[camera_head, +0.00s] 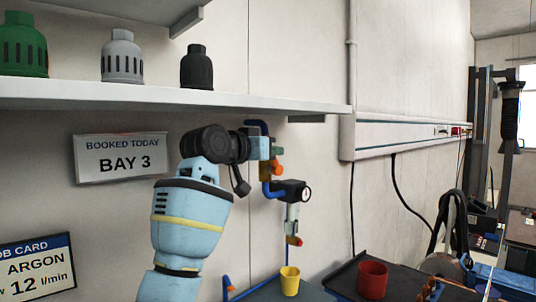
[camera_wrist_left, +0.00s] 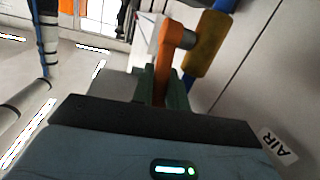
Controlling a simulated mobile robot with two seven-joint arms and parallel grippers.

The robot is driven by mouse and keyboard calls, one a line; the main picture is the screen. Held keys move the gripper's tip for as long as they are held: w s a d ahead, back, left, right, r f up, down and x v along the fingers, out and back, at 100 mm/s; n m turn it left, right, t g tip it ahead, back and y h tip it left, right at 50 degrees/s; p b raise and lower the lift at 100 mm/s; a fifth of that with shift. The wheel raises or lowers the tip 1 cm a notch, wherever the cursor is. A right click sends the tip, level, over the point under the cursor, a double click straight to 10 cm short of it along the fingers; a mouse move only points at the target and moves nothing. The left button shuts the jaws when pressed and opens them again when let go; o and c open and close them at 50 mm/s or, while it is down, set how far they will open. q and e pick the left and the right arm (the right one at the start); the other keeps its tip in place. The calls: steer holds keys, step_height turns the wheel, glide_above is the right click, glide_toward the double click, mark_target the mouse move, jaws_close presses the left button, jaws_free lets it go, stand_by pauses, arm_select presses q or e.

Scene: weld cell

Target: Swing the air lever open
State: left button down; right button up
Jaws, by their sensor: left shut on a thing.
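The air lever (camera_wrist_left: 172,58) is an orange bar in the left wrist view. It runs from a round orange hub down between the two green fingers of my left gripper (camera_wrist_left: 160,88), which is shut on it. The brass-yellow valve body (camera_wrist_left: 205,45) sits beside the hub on a blue pipe (camera_wrist_left: 225,5). In the head view my left gripper (camera_head: 273,150) reaches the valve on the wall, and orange lever parts (camera_head: 277,169) show beside it. The fingers partly hide the lever. My right gripper is in neither view.
A gauge unit (camera_head: 306,194) with a clear bowl hangs just below the valve. A shelf (camera_head: 190,98) with several gas caps runs above my arm. A yellow cup (camera_head: 290,281) and a red cup (camera_head: 372,279) stand below. An AIR label (camera_wrist_left: 278,147) is on the wall.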

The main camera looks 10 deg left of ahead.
arm_select(q)
steer(key=shift+w+d+r+g, duration=0.1)
steer(key=shift+w+g, duration=0.05)
steer(key=shift+g, duration=0.35)
steer(key=shift+y, duration=0.3)
steer(key=c, duration=1.7)
jaws_free()
steer(key=shift+s+a+r, duration=0.15)
steer(key=shift+s+a, duration=0.15)
steer(key=shift+s, duration=0.3)
steer(key=v, duration=0.4)
steer(key=f+v, duration=0.1)
steer(key=v, duration=0.3)
steer(key=f+v, duration=0.1)
steer(key=v, duration=0.4)
steer(key=shift+s+a+f, duration=0.1)
steer(key=shift+s+f, duration=0.1)
steer(key=shift+s, duration=0.2)
